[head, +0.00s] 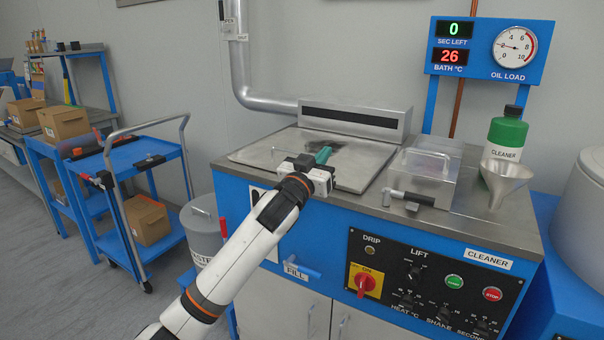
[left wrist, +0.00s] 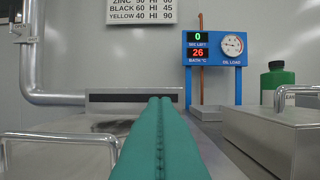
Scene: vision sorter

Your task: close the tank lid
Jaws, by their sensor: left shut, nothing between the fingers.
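The tank lid (head: 362,172) is a flat grey metal plate lying level on top of the blue cleaner machine, with a dark smudge on its far part. A thin metal handle rises at its left; in the left wrist view a handle (left wrist: 60,137) shows at the left. My left gripper (head: 323,155) has teal fingers and is over the lid, shut and empty. Its shut fingers (left wrist: 160,105) fill the middle of the left wrist view. I cannot tell whether they touch the lid, and the gripper hides part of it. My right gripper is not in view.
A lidded metal box (head: 422,172) with a black-grip handle stands right of the lid. A funnel (head: 506,178) and a green-topped cleaner bottle (head: 506,138) stand beyond it. A slotted metal duct (head: 355,120) runs behind. A blue cart (head: 140,155) stands at left.

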